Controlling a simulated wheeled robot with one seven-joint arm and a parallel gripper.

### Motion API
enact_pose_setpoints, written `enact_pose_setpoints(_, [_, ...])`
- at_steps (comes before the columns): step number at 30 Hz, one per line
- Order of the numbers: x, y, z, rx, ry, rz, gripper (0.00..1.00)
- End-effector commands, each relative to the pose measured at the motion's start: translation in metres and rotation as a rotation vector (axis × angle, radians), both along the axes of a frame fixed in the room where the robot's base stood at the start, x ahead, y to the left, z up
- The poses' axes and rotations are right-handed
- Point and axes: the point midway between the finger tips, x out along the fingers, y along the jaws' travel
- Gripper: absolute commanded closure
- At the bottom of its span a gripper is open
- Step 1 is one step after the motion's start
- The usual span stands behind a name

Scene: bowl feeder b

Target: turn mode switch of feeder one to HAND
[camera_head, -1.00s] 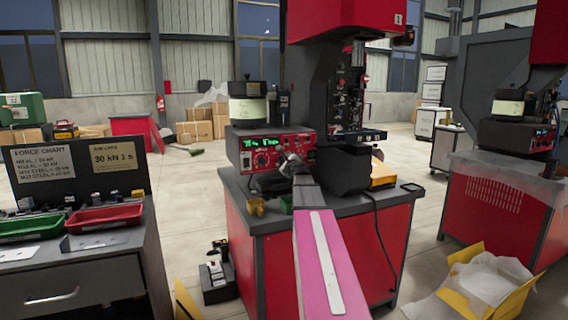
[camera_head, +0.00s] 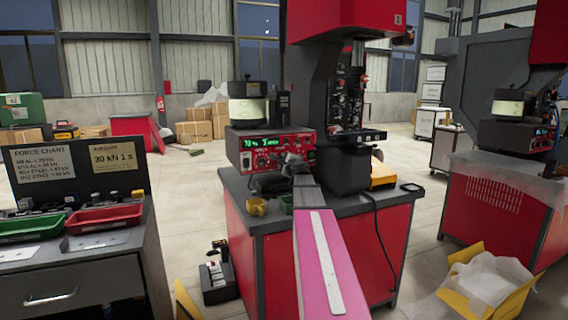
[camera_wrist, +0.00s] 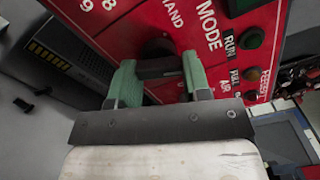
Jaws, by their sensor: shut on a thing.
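The feeder's red control panel (camera_head: 262,153) with a lit green display stands on the red bench, under its cream and black bowl unit (camera_head: 247,103). In the wrist view the panel (camera_wrist: 228,12) fills the top, with "MODE" and "HAND" lettering. The dark mode switch knob (camera_wrist: 158,66) sits below the HAND label. My gripper (camera_wrist: 157,74) has its two green fingertips on either side of the knob's bar, shut on it. The bar lies crosswise between the fingers; its pointer setting cannot be read. In the head view my gripper (camera_head: 268,184) is dark and low at the panel's front.
RUN, FULL and AIR labels with round buttons (camera_wrist: 250,38) lie close right of the knob. A yellow cup (camera_head: 256,207) stands on the bench below. The press column (camera_head: 345,120) rises right of the feeder. A second feeder (camera_head: 517,135) stands far right.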

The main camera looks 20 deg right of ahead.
Motion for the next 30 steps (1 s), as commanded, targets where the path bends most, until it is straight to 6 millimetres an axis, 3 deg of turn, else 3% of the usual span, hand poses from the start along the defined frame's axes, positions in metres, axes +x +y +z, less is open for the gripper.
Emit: enact_pose_setpoints(30, [-0.0007, 0.0012, 0.0040, -0.931, -0.031, 0.002, 0.80])
